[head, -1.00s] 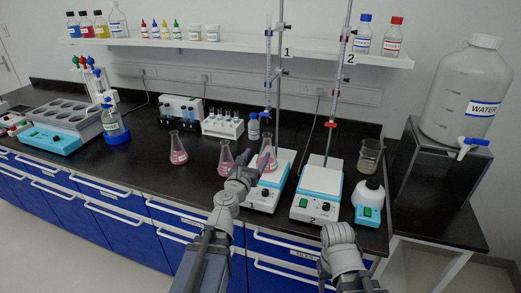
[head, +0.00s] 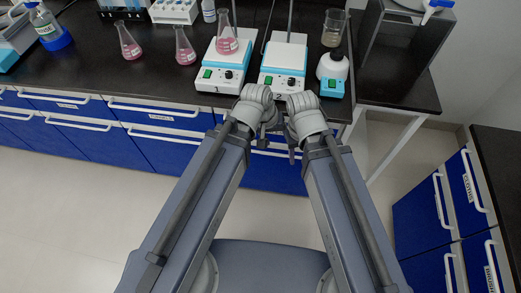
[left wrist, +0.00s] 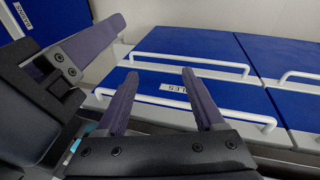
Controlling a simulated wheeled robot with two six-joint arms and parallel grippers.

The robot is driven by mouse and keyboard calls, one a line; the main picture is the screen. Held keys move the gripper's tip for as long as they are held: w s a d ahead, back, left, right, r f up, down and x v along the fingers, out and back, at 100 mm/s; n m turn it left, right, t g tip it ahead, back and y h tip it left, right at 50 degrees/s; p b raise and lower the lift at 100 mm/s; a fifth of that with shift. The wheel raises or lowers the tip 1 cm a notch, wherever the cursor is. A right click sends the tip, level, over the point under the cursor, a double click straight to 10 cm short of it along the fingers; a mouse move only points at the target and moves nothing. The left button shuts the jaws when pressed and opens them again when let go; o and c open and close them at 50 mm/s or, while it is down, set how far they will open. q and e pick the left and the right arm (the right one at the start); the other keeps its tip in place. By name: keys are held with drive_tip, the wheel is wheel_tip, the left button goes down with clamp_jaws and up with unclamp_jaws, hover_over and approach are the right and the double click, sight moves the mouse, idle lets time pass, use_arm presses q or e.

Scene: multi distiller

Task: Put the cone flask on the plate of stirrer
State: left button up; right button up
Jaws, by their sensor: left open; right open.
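A conical flask (head: 227,45) with pink liquid stands upright on the white plate of stirrer 1 (head: 221,70). Two similar flasks, one at the left (head: 129,46) and one nearer the stirrers (head: 184,52), stand on the black bench. Stirrer 2 (head: 282,65) has a bare plate. My left gripper (left wrist: 163,98) is open and empty, in front of blue drawers, away from the flasks. In the head view both grippers hang below the bench's front edge, close together and partly hidden by my wrists. My right gripper (head: 291,150) is open; one finger shows in the left wrist view.
A test-tube rack (head: 174,11) is at the back. Burette stands rise behind the stirrers. Blue drawers front the bench (head: 150,87).

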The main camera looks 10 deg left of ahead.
use_arm(q)
drive_tip(key=s+a+m+g+y, duration=0.2)
drive_tip(key=s+a+m+y, duration=0.2)
drive_tip(key=shift+s+a+f+m, duration=0.25)
drive_tip(key=shift+s+f+m, duration=0.05)
drive_tip(key=shift+s+f, duration=0.1)
